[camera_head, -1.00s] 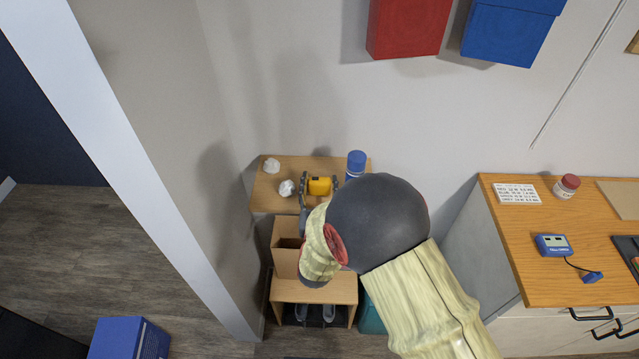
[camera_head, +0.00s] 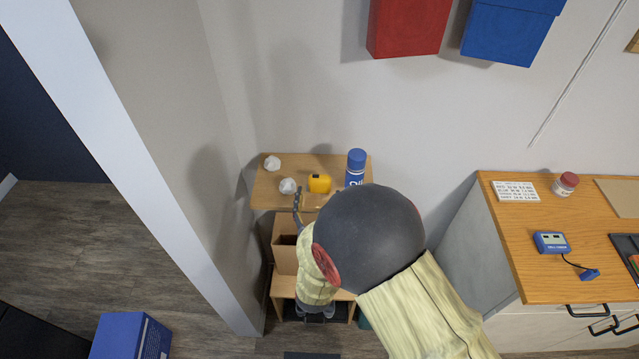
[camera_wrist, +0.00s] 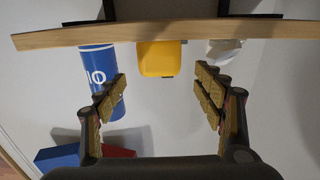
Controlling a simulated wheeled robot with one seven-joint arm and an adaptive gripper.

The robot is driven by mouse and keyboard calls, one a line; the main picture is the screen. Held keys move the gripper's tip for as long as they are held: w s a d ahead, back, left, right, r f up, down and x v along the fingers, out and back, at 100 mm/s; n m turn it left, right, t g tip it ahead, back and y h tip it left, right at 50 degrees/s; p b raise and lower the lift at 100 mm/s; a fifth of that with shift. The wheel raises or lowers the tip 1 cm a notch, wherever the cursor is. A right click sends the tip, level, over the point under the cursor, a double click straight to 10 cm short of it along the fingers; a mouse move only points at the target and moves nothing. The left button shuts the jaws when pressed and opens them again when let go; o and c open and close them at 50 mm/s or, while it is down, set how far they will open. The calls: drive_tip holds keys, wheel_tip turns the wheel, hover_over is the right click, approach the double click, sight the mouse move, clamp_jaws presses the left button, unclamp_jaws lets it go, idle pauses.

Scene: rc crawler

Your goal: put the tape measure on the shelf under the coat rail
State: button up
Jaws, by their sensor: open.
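The yellow tape measure (camera_head: 319,184) rests on the wooden shelf (camera_head: 265,192), between a white crumpled lump and a blue can. In the wrist view, which shows the scene upside down, the tape measure (camera_wrist: 159,58) sits on the shelf board (camera_wrist: 190,31) near its front edge. My gripper (camera_wrist: 160,82) is open and empty. Its fingers are apart and do not touch the tape measure, which lies beyond the fingertips. In the head view my gripper is at the shelf's front edge, partly hidden by my arm. No coat rail can be made out.
The blue can (camera_head: 356,166) stands close right of the tape measure; white lumps (camera_head: 288,186) (camera_head: 272,163) lie left. A cardboard box (camera_head: 284,253) is below the shelf. A wall stands close on the left, and a wooden counter (camera_head: 520,235) is at right.

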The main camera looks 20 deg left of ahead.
drive_tip(key=v, duration=0.5)
drive_tip(key=shift+s, duration=0.25)
drive_tip(key=w+d+r+m+g, duration=0.2)
drive_tip(key=w+d+r+g, duration=0.15)
drive_tip(key=w+r, duration=0.35)
drive_tip(key=s+d+r+g, duration=0.2)
drive_tip(key=d+r+g, duration=0.1)
drive_tip(key=d+r, duration=0.4)
drive_tip(key=s+d+r+g+h, duration=0.2)
drive_tip(key=s+d+r, duration=0.1)
drive_tip(key=s+d, duration=0.8)
drive_tip(key=s+d+r+g+h, duration=0.2)
drive_tip(key=s+d+r+g, duration=0.1)
drive_tip(key=s+d, duration=0.9)
drive_tip(key=shift+s+d+m, duration=0.3)
drive_tip(key=shift+s+m, duration=0.1)
